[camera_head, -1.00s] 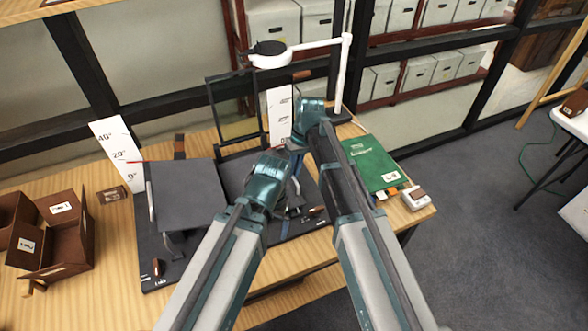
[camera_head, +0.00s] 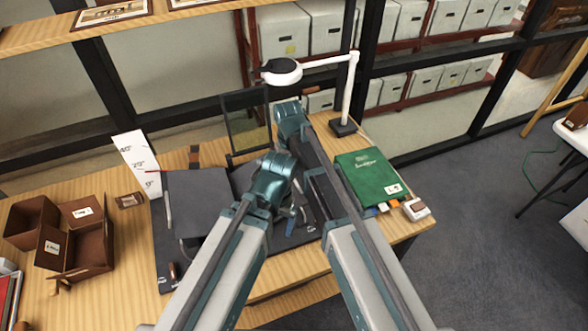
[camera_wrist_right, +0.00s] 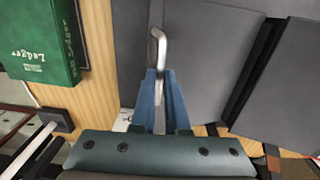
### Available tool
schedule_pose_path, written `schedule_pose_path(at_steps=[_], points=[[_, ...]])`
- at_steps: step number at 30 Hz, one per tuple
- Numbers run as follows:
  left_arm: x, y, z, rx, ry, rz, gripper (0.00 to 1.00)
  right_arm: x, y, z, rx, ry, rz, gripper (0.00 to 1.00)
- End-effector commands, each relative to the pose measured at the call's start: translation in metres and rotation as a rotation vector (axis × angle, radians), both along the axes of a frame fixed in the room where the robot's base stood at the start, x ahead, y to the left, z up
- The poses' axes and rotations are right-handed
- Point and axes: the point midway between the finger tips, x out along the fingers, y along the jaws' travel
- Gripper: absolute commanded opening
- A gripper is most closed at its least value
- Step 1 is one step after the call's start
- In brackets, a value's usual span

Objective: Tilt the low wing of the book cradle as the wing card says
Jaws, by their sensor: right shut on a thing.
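The book cradle has a dark grey left wing (camera_head: 198,200), raised on a support, and a right wing mostly hidden by my arms in the head view. In the right wrist view the right wing (camera_wrist_right: 205,55) is a flat dark panel with a metal handle (camera_wrist_right: 157,48) at its edge. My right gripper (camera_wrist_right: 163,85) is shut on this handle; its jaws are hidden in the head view. My left gripper (camera_head: 291,214) is over the cradle's right half, its jaws too obscured to read. A white angle scale (camera_head: 135,163) stands behind the left wing. I cannot identify the wing card.
A green ledger (camera_head: 368,176) lies right of the cradle, with a small white device (camera_head: 416,209) beside it. A white lamp (camera_head: 350,95) stands behind. Brown open boxes (camera_head: 88,245) occupy the left of the table. A dark frame (camera_head: 247,125) stands behind the cradle.

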Motion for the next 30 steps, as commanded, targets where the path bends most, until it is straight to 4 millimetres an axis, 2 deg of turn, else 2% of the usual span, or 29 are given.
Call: schedule_pose_path(at_steps=[6,7,11,12,23,30], points=[[0.0,0.0,-0.001,0.0,0.0,0.0,0.95,-0.003,0.004,-0.001,0.009,0.006,0.005,0.0],[0.0,0.0,-0.001,0.0,0.0,0.0,0.95,-0.003,0.004,-0.001,0.009,0.006,0.005,0.16],[0.0,0.0,-0.001,0.0,0.0,0.0,0.95,-0.002,0.004,-0.001,0.008,0.005,0.004,0.39],[0.0,0.0,-0.001,0.0,0.0,0.0,0.95,-0.002,0.003,-0.001,0.008,0.005,0.004,0.42],[0.0,0.0,0.001,0.0,0.0,0.0,0.95,-0.001,0.002,0.001,0.005,0.003,0.003,0.42],[0.0,0.0,0.017,0.0,0.0,-0.001,0.95,-0.001,0.002,0.017,0.005,0.003,0.002,0.42]])
